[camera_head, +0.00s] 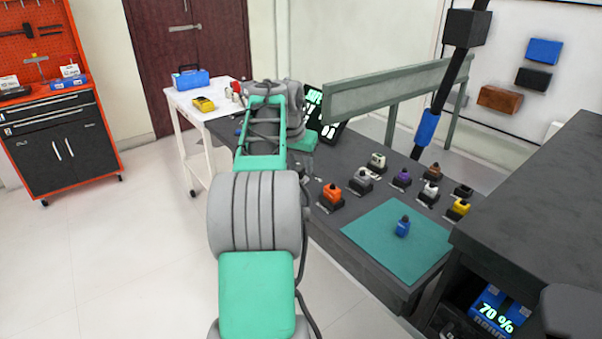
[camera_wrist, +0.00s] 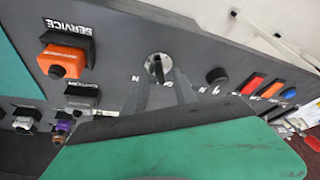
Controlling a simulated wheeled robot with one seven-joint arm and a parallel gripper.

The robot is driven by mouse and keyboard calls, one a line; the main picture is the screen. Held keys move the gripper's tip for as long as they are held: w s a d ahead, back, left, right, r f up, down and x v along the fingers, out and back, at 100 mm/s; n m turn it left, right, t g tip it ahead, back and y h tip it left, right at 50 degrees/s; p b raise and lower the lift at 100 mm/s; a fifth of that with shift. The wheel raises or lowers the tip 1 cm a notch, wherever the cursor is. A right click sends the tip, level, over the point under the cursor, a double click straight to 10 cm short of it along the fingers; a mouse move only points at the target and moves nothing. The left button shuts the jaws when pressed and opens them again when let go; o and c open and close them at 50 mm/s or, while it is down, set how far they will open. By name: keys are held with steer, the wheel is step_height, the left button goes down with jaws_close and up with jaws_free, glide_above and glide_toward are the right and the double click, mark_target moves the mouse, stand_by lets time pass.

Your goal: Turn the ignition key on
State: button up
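In the wrist view the ignition switch (camera_wrist: 158,66) is a round metal-rimmed disc with a dark, upright key slot or key in its middle. It is set in the dark grey panel (camera_wrist: 210,55), with small white letters beside it. My gripper (camera_wrist: 161,84) reaches up toward it from below. Its two grey fingers stand apart, with their tips just under and beside the switch. I cannot tell whether they touch it. Nothing is seen held between them. In the head view my arm hides the switch and most of my gripper.
An orange block (camera_wrist: 66,60) at the SERVICE label and a black knob (camera_wrist: 217,76) flank the switch. Red, orange and blue switches line the right. In the head view a blue block (camera_head: 403,227) stands on a teal mat (camera_head: 365,235), near several coloured blocks.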

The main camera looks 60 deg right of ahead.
steer(key=shift+d+f, duration=0.25)
steer(key=shift+f, duration=0.25)
steer(key=shift+c, duration=0.5)
jaws_close()
